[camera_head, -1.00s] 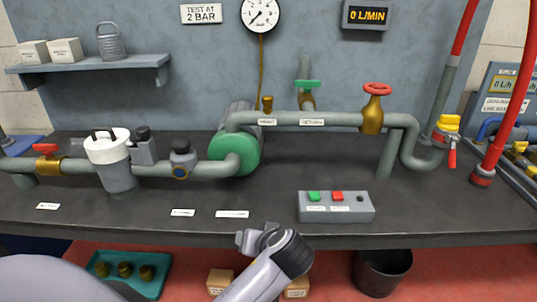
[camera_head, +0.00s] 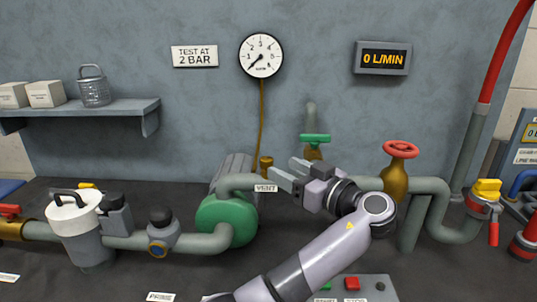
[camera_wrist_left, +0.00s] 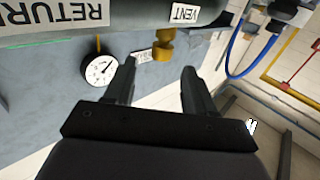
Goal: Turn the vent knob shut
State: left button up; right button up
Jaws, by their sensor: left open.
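The vent knob (camera_head: 266,166) is a small brass knob on top of the grey-green pipe, just above the VENT label (camera_head: 265,188). It also shows in the left wrist view (camera_wrist_left: 164,44), in line with the gap between the fingers. My left gripper (camera_head: 282,172) is open, with its fingers pointing left at the knob from close by on its right. The fingertips (camera_wrist_left: 159,66) look short of the knob and the gap between them looks empty. Whether the knob is open or shut cannot be told. My right gripper is in neither view.
A green valve handle (camera_head: 314,140) stands behind my left gripper and a red handwheel (camera_head: 400,149) to its right. A green pump (camera_head: 220,218) lies left of it. The wall gauge (camera_head: 261,56) points near zero and the display (camera_head: 383,58) reads 0 L/MIN.

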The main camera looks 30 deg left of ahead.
aim_at(271, 162)
pick_arm(q)
jog(key=p+x, duration=0.1)
jog(key=x, duration=0.4)
jog(key=shift+a+r+p, duration=0.1)
jog(key=shift+a+p, duration=0.2)
jog(key=shift+p, duration=0.05)
jog(key=shift+w+a, duration=0.15)
jog(key=shift+a, duration=0.45)
jog(key=c, duration=0.9)
